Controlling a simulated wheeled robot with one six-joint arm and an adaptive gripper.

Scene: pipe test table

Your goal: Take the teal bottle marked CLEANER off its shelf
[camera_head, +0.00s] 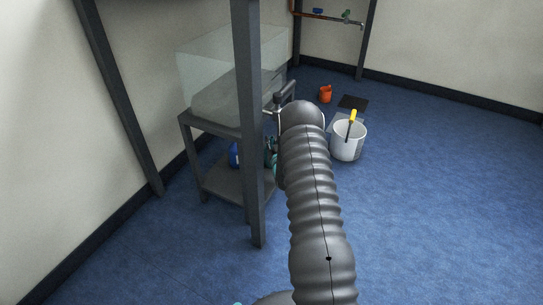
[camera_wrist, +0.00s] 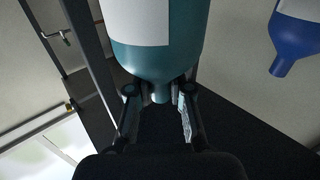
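The teal bottle (camera_wrist: 158,58) fills the top middle of the wrist view, its neck pointing down in the picture. A white label shows on it, but no lettering is readable. My gripper (camera_wrist: 160,91) has a finger on each side of the neck, and the pads appear to press on it. In the head view, a small part of the teal bottle (camera_head: 270,152) shows beside my arm, at the lower shelf (camera_head: 222,182) of the grey stand. Whether the bottle's base touches the shelf cannot be seen.
A blue bottle (camera_wrist: 292,42) stands apart from the teal one; it also shows in the head view (camera_head: 235,154). A grey post (camera_head: 250,120) rises close to my arm. A clear tank (camera_head: 215,75) sits on the stand. A white bucket (camera_head: 348,142) stands on the floor, right.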

